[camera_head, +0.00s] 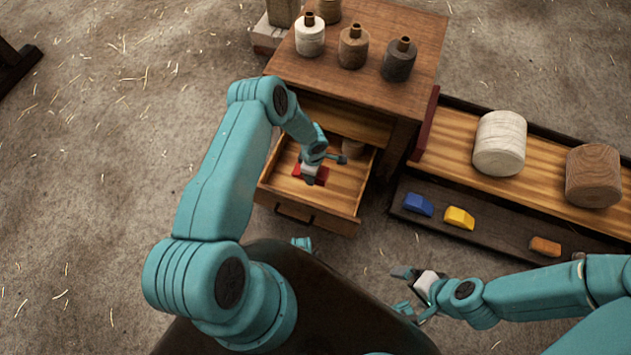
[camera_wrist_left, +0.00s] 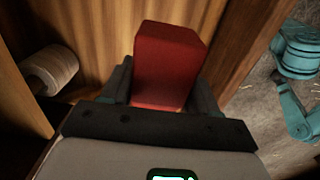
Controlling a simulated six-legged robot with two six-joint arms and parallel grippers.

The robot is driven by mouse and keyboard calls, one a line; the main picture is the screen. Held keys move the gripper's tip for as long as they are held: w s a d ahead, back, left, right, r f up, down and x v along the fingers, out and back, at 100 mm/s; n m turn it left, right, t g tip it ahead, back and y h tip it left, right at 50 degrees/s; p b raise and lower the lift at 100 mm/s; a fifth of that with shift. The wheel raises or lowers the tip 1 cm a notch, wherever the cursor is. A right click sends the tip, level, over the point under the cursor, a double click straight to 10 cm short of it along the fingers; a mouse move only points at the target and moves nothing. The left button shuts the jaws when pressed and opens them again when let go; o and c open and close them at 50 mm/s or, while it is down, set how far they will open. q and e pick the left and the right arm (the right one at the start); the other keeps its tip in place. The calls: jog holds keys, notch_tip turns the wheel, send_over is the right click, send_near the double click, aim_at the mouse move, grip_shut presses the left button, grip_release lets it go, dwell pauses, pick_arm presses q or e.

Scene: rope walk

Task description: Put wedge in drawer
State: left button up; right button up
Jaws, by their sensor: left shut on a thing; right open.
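The wedge is a red block (camera_wrist_left: 167,62), held between the fingers of my left gripper (camera_wrist_left: 165,85) in the left wrist view. In the head view the red wedge (camera_head: 322,175) shows partly, inside the open drawer (camera_head: 345,190) under the wooden cabinet. My left gripper (camera_head: 309,174) is shut on it, down within the drawer walls. Whether the wedge touches the drawer floor I cannot tell. My right gripper (camera_head: 415,288) is open and empty, above the floor in front of the shelf.
A spool (camera_wrist_left: 48,70) sits in the drawer's back corner. Several bobbins (camera_head: 353,46) stand on the cabinet top (camera_head: 385,20). To the right, a shelf holds two large cylinders (camera_head: 499,143), with blue (camera_head: 418,204), yellow (camera_head: 459,217) and orange (camera_head: 545,246) blocks on its lower ledge.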

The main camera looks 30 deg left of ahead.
pick_arm(q)
notch_tip(320, 180, down, 11)
jog(key=b, duration=0.4)
jog(key=shift+f+b, duration=1.6)
jog(key=shift+f, duration=0.6)
jog(key=o, duration=1.1)
pick_arm(e)
notch_tip(320, 180, down, 8)
jog(key=shift+d, duration=0.15)
pick_arm(q)
jog(key=shift+o, duration=0.2)
jog(key=shift+r, duration=0.15)
pick_arm(e)
jog(key=shift+w+r, duration=0.1)
jog(key=shift+r, duration=0.1)
pick_arm(q)
notch_tip(320, 180, up, 11)
jog(key=p, duration=0.6)
jog(key=shift+r+p, duration=0.4)
jog(key=shift+r, duration=0.15)
pick_arm(e)
notch_tip(320, 180, up, 6)
jog(key=shift+r, duration=0.2)
pick_arm(q)
jog(key=shift+d, duration=0.1)
